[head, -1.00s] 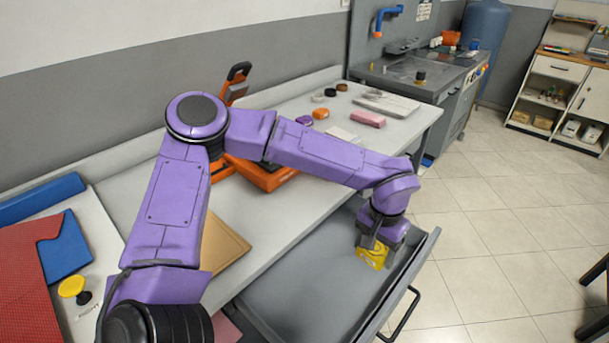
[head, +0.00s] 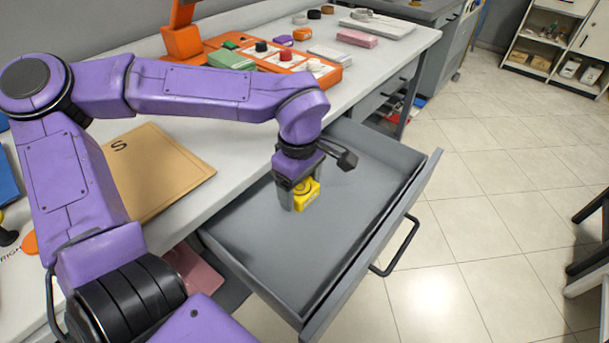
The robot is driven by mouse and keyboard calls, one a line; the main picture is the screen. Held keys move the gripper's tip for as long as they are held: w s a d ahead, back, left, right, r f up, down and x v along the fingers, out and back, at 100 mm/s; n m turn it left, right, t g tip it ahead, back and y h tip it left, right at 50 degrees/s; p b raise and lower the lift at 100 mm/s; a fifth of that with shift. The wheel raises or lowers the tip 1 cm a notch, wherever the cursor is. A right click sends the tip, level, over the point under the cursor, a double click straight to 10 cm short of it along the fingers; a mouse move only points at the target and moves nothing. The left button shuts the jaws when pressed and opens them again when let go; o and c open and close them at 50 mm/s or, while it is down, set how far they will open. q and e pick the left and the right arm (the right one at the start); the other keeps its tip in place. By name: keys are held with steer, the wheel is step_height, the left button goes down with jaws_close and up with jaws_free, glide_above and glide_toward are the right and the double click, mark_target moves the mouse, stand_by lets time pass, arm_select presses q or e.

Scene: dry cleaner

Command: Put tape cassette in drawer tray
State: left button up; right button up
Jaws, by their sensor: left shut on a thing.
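The yellow tape cassette (head: 307,196) is held in my left gripper (head: 298,196), which points down over the open grey drawer tray. The drawer tray (head: 270,260) is pulled out from under the table, and its floor is otherwise empty. The cassette is inside the outline of the tray, towards its table side. I cannot tell whether the cassette touches the tray floor. The gripper fingers hide part of the cassette. My right gripper is not in view.
The tray's front wall carries a black handle (head: 397,247). On the table (head: 225,146) are a brown board marked S (head: 155,170), an orange device (head: 290,62) with knobs, and a pink block (head: 357,38).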

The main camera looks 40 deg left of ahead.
arm_select(q)
steer(key=w+a+f, duration=0.1)
steer(key=w+f, duration=0.1)
steer(key=w, duration=0.1)
steer(key=w+f, duration=0.3)
steer(key=w, duration=0.1)
steer(key=w+a+f, duration=0.1)
steer(key=w+f, duration=0.2)
steer(key=shift+w+a+b, duration=0.25)
steer(key=shift+a+b, duration=0.05)
steer(key=shift+w+f, duration=0.2)
steer(key=shift+f, duration=0.15)
steer(key=shift+w+f, duration=0.1)
steer(key=shift+f, duration=1.45)
steer(key=shift+f, duration=0.1)
steer(key=o, duration=1.1)
step_height(320, 180, up, 12)
steer(key=shift+r+p, duration=0.15)
steer(key=shift+p, duration=0.3)
